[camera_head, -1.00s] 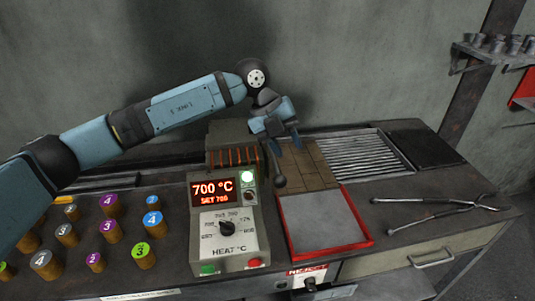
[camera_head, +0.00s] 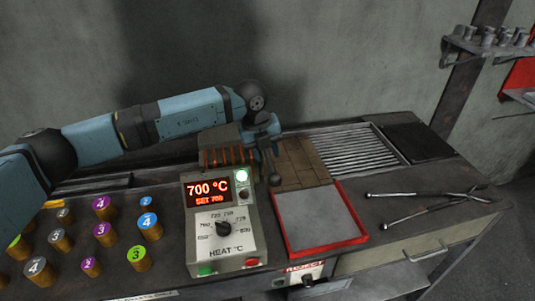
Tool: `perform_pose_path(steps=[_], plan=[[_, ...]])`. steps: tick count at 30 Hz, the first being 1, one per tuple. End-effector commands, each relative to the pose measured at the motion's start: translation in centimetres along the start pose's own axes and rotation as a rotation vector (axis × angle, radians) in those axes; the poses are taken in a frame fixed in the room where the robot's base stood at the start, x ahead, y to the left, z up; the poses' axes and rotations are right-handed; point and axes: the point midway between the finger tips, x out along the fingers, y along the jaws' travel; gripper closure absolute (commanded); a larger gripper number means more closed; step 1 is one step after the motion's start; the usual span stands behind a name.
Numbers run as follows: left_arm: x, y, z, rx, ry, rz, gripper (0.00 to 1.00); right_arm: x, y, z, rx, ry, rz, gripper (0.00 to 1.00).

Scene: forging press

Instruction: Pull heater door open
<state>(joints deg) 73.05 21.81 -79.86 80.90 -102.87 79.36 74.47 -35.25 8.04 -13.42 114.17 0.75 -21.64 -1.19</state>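The heater (camera_head: 222,141) is a grey box with glowing orange slots, standing behind the control panel (camera_head: 222,222), whose display reads 700 °C. A dark rod with a ball end (camera_head: 275,180) sticks out at the heater's right side, beside the red-framed plate. My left gripper (camera_head: 268,152) points down at the heater's right side, at the upper end of this rod. Its fingers overlap the rod in the picture, so I cannot tell whether they grip it. The heater door itself is not clearly visible. My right gripper is not in view.
Several numbered cylinders (camera_head: 103,234) stand at the front left. A red-framed grey plate (camera_head: 318,218), brown bricks (camera_head: 303,165) and a slatted grate (camera_head: 352,150) lie right of the heater. Long tongs (camera_head: 425,199) lie further right. A wall rack (camera_head: 490,42) is at upper right.

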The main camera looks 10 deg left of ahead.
Motion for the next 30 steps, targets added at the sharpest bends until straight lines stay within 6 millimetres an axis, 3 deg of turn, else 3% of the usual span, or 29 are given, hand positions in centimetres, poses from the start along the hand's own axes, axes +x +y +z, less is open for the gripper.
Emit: perform_pose_path(steps=[6, 15, 20, 30], plan=[[1.8, -0.1, 0.0, 0.001, 0.000, 0.000, 0.62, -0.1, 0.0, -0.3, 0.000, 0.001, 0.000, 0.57], [2.0, -0.1, 0.0, 0.001, 0.000, -0.001, 0.62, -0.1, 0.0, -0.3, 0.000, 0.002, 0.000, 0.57], [1.9, 0.0, 0.0, 0.001, 0.000, -0.001, 0.99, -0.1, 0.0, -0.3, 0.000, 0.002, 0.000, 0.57], [1.5, -0.1, 0.1, -0.002, 0.014, -0.001, 1.00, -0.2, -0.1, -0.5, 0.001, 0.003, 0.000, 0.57]])
